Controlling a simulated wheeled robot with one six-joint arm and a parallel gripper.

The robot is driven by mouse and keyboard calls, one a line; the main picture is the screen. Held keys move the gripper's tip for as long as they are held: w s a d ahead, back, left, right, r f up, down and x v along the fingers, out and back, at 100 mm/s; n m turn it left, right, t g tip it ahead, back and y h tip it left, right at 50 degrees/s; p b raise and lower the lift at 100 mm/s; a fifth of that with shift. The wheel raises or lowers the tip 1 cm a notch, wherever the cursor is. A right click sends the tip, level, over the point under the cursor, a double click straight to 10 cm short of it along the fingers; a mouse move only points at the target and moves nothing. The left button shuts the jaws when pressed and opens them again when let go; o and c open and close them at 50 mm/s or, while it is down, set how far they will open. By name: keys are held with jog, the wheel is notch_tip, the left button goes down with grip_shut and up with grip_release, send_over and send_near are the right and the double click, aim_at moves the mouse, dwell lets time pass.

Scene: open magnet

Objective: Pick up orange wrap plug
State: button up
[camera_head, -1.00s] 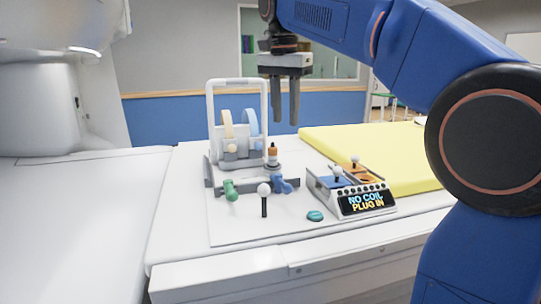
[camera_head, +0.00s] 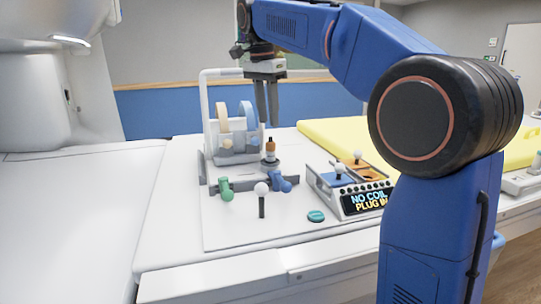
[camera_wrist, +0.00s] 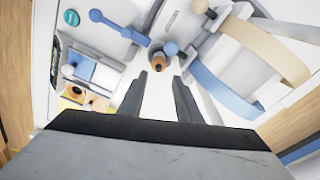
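The orange plug (camera_head: 270,147), a small upright cylinder with a dark tip, stands on a grey round base beside the rack. It also shows end-on in the wrist view (camera_wrist: 158,62), just beyond and between my fingertips. My gripper (camera_head: 268,122) points down above the plug, close to its top. In the wrist view my gripper (camera_wrist: 160,82) has its two dark fingers apart, with nothing between them. The plug looks untouched.
A white-framed rack (camera_head: 203,110) holds a beige band (camera_head: 223,118) and a blue band (camera_head: 247,118) close by. The control box (camera_head: 350,190) reads "NO COIL PLUG IN".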

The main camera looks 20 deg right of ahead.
send_over(271, 160)
jog(key=w, duration=0.2)
jog(key=f, duration=0.4)
jog(key=shift+s, duration=0.2)
jog(key=shift+s+d+f, duration=0.1)
jog(key=shift+d+f, duration=0.05)
jog(key=shift+f, duration=2.55)
grip_shut()
notch_tip(271, 160, up, 7)
jog(key=shift+f, duration=0.1)
jog(key=shift+s, duration=0.2)
jog(key=s, duration=1.7)
jog(key=shift+s, duration=0.3)
